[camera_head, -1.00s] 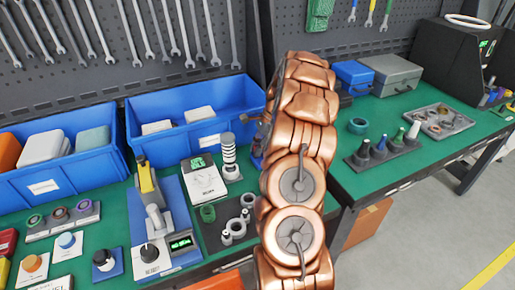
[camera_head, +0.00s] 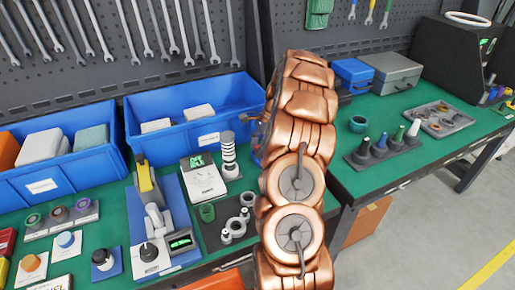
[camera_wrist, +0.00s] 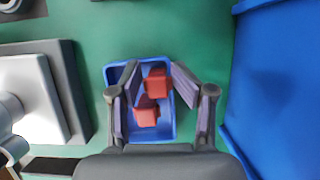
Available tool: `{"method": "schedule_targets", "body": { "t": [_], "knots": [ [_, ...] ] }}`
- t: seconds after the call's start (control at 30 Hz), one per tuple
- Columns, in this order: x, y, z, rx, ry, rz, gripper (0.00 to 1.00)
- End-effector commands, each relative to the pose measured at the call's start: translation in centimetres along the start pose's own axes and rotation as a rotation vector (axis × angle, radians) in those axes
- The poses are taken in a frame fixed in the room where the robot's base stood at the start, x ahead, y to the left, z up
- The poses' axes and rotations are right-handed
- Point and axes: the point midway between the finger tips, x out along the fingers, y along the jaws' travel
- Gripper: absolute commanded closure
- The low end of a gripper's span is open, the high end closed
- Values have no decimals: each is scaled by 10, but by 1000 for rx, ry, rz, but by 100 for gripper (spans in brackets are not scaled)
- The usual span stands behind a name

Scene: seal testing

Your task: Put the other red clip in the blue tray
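In the wrist view a small blue tray (camera_wrist: 152,138) lies on the green bench top. Two red clips are seen within its outline: one red clip (camera_wrist: 157,83) farther up, and the other red clip (camera_wrist: 146,114) just below and left. My gripper (camera_wrist: 154,72) is open above the tray, with its two dark fingers spread on either side of the clips. The upper clip is between the fingertips, with no clear grip on it. Whether it rests on the tray floor or on the other clip cannot be told. In the head view my copper-coloured arm hides the gripper and the clips.
A large blue bin (camera_wrist: 285,75) stands close on the right in the wrist view. A grey-white device (camera_wrist: 35,95) is on the left. In the head view blue bins (camera_head: 165,105) line the back, and a device with a yellow part (camera_head: 147,185) stands left of my arm.

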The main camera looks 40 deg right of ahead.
Motion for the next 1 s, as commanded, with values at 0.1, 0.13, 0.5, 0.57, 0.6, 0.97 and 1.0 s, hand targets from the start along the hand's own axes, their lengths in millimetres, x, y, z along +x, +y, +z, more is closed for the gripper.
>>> {"method": "schedule_targets", "body": {
  "t": [0.1,0.13,0.5,0.57,0.6,0.97,1.0],
  "knots": [
    [-9,-1,-1,-1,1,-4,55],
    [-13,-1,-1,-1,1,-4,55],
    [-70,-1,-1,0,1,-6,55],
    [-78,-2,-1,0,2,-7,55],
    [-83,-2,-1,0,2,-7,55],
    [-115,-1,-1,0,1,-4,55],
    [-116,-1,-1,0,1,-3,55]
  ]
}}
